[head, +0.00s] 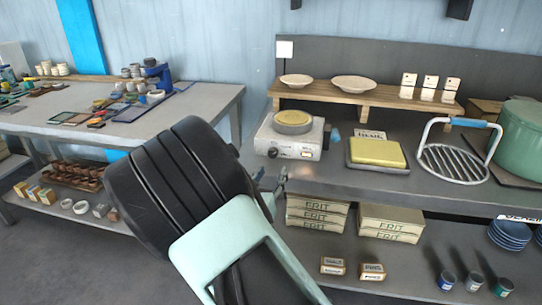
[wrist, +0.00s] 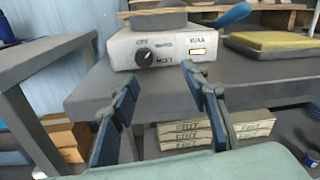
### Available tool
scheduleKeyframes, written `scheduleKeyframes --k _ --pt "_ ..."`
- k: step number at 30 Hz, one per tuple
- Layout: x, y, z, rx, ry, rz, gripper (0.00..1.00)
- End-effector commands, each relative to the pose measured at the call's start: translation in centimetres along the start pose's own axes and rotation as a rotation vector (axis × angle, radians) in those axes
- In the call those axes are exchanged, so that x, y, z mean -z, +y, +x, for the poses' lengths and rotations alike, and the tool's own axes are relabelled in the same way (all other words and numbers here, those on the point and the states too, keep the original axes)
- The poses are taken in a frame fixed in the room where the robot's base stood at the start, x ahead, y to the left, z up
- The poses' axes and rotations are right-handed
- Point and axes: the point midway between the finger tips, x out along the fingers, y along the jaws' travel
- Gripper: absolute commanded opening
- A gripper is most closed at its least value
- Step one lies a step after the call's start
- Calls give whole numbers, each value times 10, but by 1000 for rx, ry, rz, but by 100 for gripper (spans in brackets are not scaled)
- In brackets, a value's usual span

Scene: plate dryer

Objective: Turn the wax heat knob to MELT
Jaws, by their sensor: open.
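The wax heater (head: 308,146) is a pale box on the grey bench, with a round pan (head: 293,122) on top. In the wrist view its front (wrist: 185,45) carries the black heat knob (wrist: 144,55), with OFF above left, another small label to the right and MELT below right. The knob's exact pointing is too small to tell. The knob shows as a dark spot in the head view (head: 274,152). My gripper (wrist: 160,74) is open and empty, its fingers apart, in front of and below the knob and not touching it. In the head view my gripper (head: 270,183) is partly hidden by my arm.
A blue handle (wrist: 233,15) sticks out beside the pan. A yellow slab (head: 378,152) on a tray lies right of the heater. The bench's front edge (wrist: 250,95) runs below the heater. Stacked boxes (head: 317,213) sit on the lower shelf. Another table (head: 205,100) stands left.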

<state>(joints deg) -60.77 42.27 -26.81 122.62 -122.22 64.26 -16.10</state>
Motion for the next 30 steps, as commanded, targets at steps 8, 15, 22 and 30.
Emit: scheduleKeyframes --k 8,15,22,30 --pt "0 22 4 -72 -37 -69 42" --pt "0 24 48 -69 -37 -67 42" --pt "-2 27 86 -69 -36 -66 42" --pt "-3 28 101 -70 -34 -66 42"
